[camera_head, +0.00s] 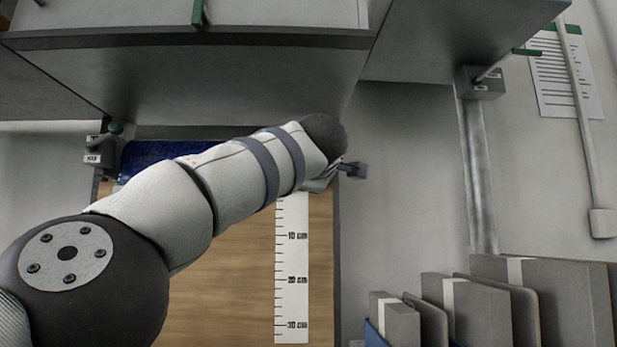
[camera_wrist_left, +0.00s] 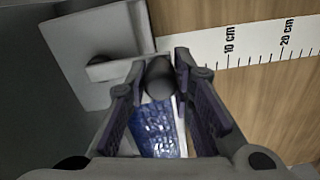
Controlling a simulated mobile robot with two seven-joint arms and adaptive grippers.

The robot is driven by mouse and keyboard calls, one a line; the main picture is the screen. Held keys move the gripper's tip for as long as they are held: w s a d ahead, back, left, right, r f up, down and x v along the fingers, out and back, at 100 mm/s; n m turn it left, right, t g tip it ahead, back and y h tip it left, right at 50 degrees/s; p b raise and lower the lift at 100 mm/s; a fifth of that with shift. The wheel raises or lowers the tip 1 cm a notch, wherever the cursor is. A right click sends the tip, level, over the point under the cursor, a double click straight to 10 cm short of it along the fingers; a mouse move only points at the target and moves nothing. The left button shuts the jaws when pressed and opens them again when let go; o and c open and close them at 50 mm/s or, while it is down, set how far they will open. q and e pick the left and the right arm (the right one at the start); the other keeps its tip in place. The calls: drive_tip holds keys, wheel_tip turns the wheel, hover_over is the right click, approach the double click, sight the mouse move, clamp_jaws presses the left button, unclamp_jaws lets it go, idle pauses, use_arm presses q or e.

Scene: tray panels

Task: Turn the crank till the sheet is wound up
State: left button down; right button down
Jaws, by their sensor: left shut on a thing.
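The sheet (camera_head: 150,153) is shiny blue and lies at the top of a wooden panel; it also shows below the fingers in the left wrist view (camera_wrist_left: 160,130). In that view my left gripper (camera_wrist_left: 159,66) has its fingers on both sides of the crank's dark round knob (camera_wrist_left: 158,82), shut on it. The grey crank arm (camera_wrist_left: 108,69) runs from the knob to a grey block. In the head view my left arm covers most of the gripper and crank. My right gripper is not in view.
A white ruler strip (camera_head: 292,265) marked in cm runs down the wooden panel (camera_head: 230,300). A grey cabinet overhangs the top. Grey binders (camera_head: 480,308) stand at lower right.

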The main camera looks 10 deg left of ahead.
use_arm(q)
drive_tip(key=shift+a, duration=0.1)
drive_tip(key=c, duration=1.4)
unclamp_jaws()
drive_tip(key=shift+o, duration=0.2)
drive_tip(key=shift+s+d+r, duration=0.15)
drive_tip(key=shift+s+d, duration=0.05)
drive_tip(key=shift+s, duration=0.15)
drive_tip(key=v, duration=1.1)
